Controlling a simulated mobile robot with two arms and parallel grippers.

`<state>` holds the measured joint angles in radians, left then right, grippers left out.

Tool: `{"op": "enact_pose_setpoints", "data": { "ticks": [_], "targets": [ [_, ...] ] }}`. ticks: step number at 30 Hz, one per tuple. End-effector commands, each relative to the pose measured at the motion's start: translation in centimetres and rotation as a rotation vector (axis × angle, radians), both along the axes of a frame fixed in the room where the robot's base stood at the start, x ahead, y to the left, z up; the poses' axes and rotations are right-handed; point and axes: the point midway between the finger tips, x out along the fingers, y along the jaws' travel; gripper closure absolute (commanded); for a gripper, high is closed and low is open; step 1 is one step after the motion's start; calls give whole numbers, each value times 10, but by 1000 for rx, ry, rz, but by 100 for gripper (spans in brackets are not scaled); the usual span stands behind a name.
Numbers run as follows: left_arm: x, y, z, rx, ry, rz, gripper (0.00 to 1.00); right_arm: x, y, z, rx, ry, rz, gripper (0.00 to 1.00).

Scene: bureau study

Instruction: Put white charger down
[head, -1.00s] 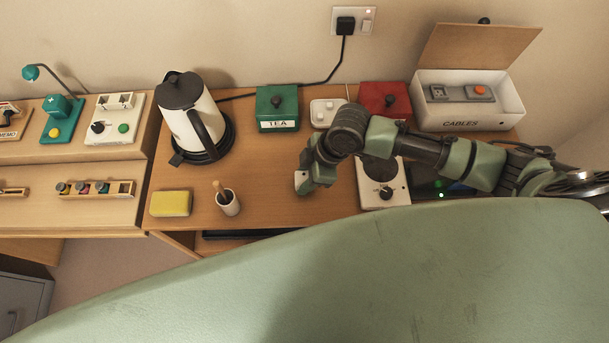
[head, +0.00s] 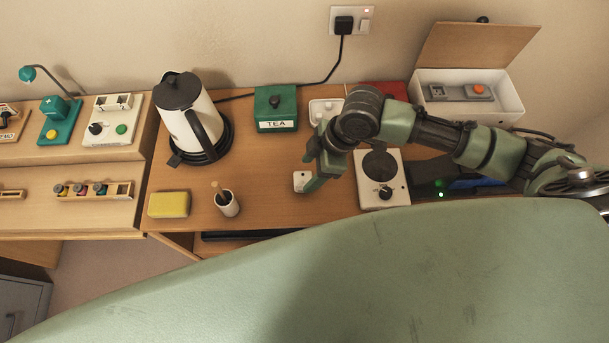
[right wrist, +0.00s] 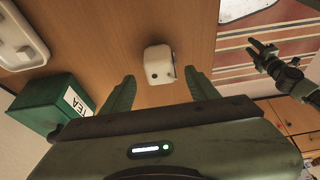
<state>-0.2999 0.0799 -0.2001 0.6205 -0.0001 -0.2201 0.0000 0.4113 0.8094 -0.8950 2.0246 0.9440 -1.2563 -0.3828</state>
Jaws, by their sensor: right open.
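The white charger (head: 301,181), a small white block with dark holes, sits on the wooden desk (head: 265,190). In the right wrist view the charger (right wrist: 158,64) stands just beyond my right fingertips, with a gap to both fingers. My right gripper (head: 314,168) is open and empty, just to the right of the charger in the head view; its spread fingers (right wrist: 160,88) also show in the wrist view. What looks like my left gripper (right wrist: 263,57) shows small at the right of the wrist view, away from the charger; its jaw state is unclear.
A green TEA box (head: 276,108), a white tray (head: 325,112) and a kettle (head: 190,115) stand behind. A hot plate (head: 382,180) is right of the charger. A cup (head: 227,203) and yellow sponge (head: 169,204) lie left. Bare desk surrounds the charger.

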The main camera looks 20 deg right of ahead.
Motion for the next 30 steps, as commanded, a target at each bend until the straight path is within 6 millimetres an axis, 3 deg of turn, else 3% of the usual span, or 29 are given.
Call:
{"op": "enact_pose_setpoints", "data": {
  "ticks": [6,12,30],
  "targets": [
    [0,0,-5,0,0,-1,64,-5,-17,42,-3,-4,1,40],
    [0,0,-6,0,0,-1,64,-7,-24,64,-1,-1,0,40],
    [0,0,-6,0,1,0,64,-8,-25,68,-1,1,0,40]
  ]
}}
